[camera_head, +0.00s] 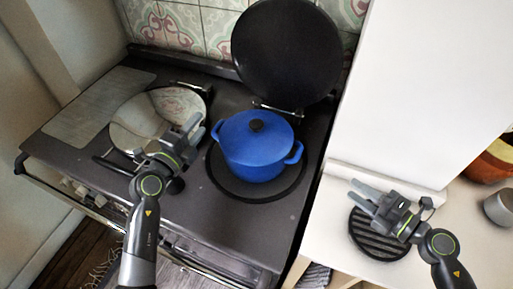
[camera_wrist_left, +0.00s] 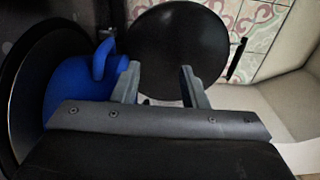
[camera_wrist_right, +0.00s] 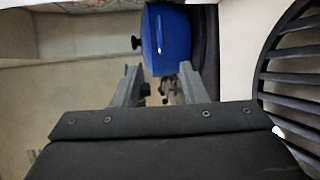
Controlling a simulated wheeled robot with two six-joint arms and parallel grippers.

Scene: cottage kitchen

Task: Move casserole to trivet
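The blue casserole (camera_head: 258,150) stands upright with its lid on, on the right hotplate of the black stove. Its two side handles point left and lower right. The round black slatted trivet (camera_head: 377,240) lies on the white counter at the right. My left gripper (camera_head: 190,130) is open and empty, just left of the casserole's left handle and apart from it. In the left wrist view the casserole (camera_wrist_left: 75,85) is left of the fingers. My right gripper (camera_head: 362,192) is open and empty, above the trivet, partly hiding it. The trivet (camera_wrist_right: 300,75) shows at the right wrist view's right edge.
A raised round black lid (camera_head: 287,50) stands behind the casserole. A shiny domed lid (camera_head: 157,118) covers the left hotplate. A white wall (camera_head: 420,90) rises behind the counter. An orange bowl (camera_head: 490,165) and a grey cup (camera_head: 499,207) stand at far right.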

